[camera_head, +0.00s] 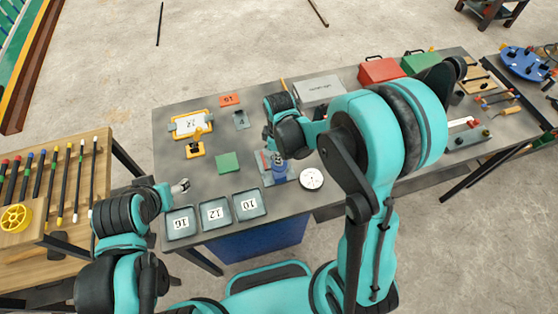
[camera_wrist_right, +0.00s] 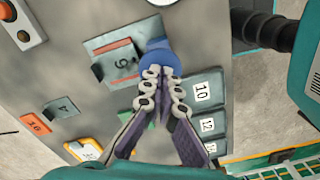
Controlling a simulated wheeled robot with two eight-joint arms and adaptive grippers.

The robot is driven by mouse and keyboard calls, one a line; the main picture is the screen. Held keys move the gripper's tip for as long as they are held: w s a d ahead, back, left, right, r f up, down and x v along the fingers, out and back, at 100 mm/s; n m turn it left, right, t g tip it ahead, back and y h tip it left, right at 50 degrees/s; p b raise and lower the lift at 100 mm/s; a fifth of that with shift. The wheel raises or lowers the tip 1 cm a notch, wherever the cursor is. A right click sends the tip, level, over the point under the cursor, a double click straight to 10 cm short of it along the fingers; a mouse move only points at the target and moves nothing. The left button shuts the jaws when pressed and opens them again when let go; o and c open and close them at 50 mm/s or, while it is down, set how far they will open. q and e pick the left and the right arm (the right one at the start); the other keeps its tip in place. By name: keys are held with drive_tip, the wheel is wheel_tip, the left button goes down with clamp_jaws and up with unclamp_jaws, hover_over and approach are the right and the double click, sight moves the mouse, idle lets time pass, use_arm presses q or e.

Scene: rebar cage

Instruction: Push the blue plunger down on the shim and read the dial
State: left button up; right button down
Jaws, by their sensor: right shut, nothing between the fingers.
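The blue plunger (camera_head: 279,168) stands on the bench beside a grey plate with a reddish strip (camera_head: 264,164). In the right wrist view the plunger's blue top (camera_wrist_right: 160,60) lies at my right fingertips (camera_wrist_right: 163,76), which are shut with nothing between them; whether they touch it I cannot tell. A grey plate with a red piece and a number (camera_wrist_right: 118,62) lies beside it; I cannot tell whether this is the shim. A round white dial (camera_head: 312,179) lies right of the plunger, its reading too small to make out. My left gripper (camera_head: 181,186) hovers near the bench's left edge.
Trays marked 16 (camera_head: 181,236), 12 (camera_head: 215,226) and 10 (camera_head: 263,206) line the near edge. A red toolbox (camera_head: 381,70) stands at the back.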

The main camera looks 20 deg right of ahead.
drive_tip(key=shift+r+p, duration=2.1)
drive_tip(key=shift+r, duration=1.15)
drive_tip(key=s+d+f+m+t+b, duration=0.2)
drive_tip(key=s+m+b, duration=0.3)
drive_tip(key=b, duration=0.4)
drive_tip(key=s+d+f+m+t+b, duration=0.2)
drive_tip(key=s+m+t+b, duration=0.3)
drive_tip(key=b, duration=0.5)
drive_tip(key=shift+s+d+f+m, duration=0.15)
drive_tip(key=shift+d+f+m, duration=0.35)
drive_tip(key=shift+m, duration=0.7)
drive_tip(key=shift+a+f, duration=0.1)
drive_tip(key=shift+a, duration=0.05)
